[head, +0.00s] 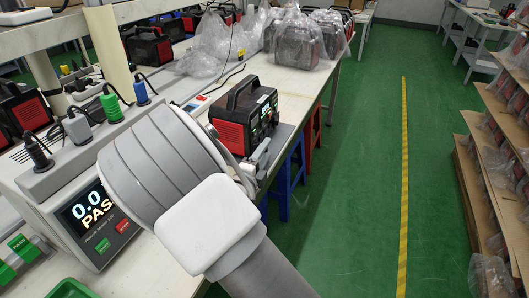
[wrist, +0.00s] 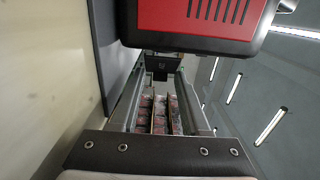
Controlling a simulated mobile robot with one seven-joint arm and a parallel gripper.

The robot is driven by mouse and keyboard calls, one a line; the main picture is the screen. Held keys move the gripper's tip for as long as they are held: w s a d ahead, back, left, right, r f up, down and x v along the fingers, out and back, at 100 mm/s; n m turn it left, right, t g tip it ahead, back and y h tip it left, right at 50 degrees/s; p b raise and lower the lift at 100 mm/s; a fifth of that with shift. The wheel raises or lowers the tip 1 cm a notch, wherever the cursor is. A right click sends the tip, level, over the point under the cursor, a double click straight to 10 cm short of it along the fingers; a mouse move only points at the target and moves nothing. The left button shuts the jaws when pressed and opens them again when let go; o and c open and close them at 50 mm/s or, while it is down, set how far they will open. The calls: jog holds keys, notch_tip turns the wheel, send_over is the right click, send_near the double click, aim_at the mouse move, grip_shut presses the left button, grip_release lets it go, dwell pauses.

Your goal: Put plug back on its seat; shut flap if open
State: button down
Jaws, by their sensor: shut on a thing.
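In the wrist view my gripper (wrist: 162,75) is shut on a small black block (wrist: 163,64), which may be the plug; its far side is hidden. The block is close beside the red and black power station (wrist: 200,20); I cannot tell whether they touch. In the head view the power station (head: 246,112) stands upright on the bench edge, and my arm hides part of its lower front. No flap can be made out. Grey (head: 76,125), green (head: 110,103), blue (head: 141,91) and black (head: 36,150) plugs stand on the tester's rail.
The tester (head: 84,222) with a lit PASS display is at the left. Plastic-wrapped units (head: 298,42) stand farther back on the bench. Blue (head: 283,190) and red (head: 313,125) stools are under it. The green aisle (head: 360,200) is clear; shelves (head: 480,160) line the right.

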jog(key=shift+f+n+y+b, duration=0.15)
jog(key=shift+n+y+b, duration=0.15)
jog(key=shift+y+b, duration=0.15)
jog(key=shift+w+d+n+t+y+b, duration=0.2)
jog(key=shift+n+t+y+b, duration=0.25)
jog(key=shift+b, duration=0.45)
jog(key=shift+w+f+n+y+b, duration=0.15)
jog(key=shift+n+y+b, duration=0.4)
jog(key=shift+y+b, duration=0.45)
jog(key=n+y, duration=0.2)
jog(key=y, duration=0.1)
jog(key=w+n+y, duration=0.1)
jog(key=shift+r+y+b, duration=0.3)
jog(key=shift+y, duration=0.1)
jog(key=shift+w+a+n+g+y, duration=0.2)
jog(key=shift+n+g+y, duration=0.15)
jog(key=shift+n+y, duration=0.65)
jog(key=shift+y, duration=0.4)
